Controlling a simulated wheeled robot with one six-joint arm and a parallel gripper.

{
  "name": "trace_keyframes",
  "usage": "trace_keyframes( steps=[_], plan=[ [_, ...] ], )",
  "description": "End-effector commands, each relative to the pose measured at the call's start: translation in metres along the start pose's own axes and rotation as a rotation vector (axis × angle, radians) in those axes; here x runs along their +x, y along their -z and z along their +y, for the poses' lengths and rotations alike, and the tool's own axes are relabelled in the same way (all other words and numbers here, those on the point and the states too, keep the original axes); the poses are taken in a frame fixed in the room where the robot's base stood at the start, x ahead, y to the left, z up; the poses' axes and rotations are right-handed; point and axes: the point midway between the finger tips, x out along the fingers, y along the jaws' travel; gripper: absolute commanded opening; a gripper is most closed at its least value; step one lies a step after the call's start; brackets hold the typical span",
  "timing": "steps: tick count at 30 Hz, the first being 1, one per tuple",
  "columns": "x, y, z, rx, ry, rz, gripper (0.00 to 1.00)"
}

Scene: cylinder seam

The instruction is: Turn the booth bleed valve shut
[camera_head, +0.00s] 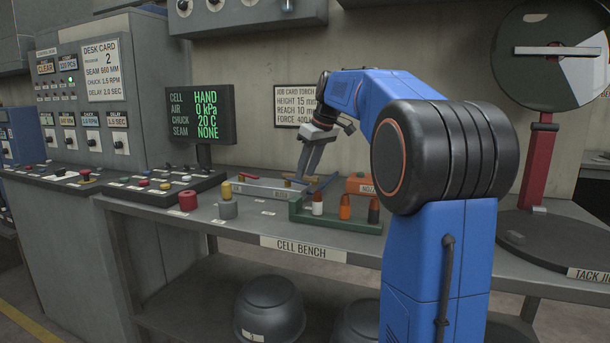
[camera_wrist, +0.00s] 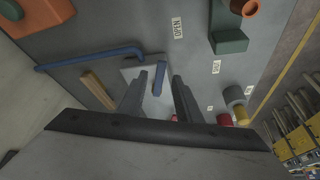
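My gripper (camera_wrist: 160,77) is open, its two dark fingers apart and pointing down at the bench. Between the fingertips in the wrist view is a short blue bar (camera_wrist: 158,79) on a pale plate (camera_wrist: 131,72); it looks like a valve lever, but I cannot tell whether the fingers touch it. A label that seems to read OPEN (camera_wrist: 177,28) and a smaller label, perhaps SHUT (camera_wrist: 215,67), lie on the bench beyond. In the head view my gripper (camera_head: 304,173) is low over the bench behind the green rack, and the lever there is too small to make out.
A blue bent rod (camera_wrist: 90,58) and a wooden stick (camera_wrist: 98,90) lie left of the fingers. A green rack (camera_head: 340,222) with several bottles stands in front.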

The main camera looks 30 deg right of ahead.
Motion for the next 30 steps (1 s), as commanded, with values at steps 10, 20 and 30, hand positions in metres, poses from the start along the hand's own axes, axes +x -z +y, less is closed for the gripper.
trace_keyframes(
  steps=[10,20,30],
  plan=[
    [0.02,0.0,0.0,-0.001,0.0,0.0,0.31],
    [0.019,0.0,0.0,0.0,0.0,0.0,0.0],
    [0.019,0.0,-0.002,0.014,-0.006,-0.001,0.0]
  ],
)
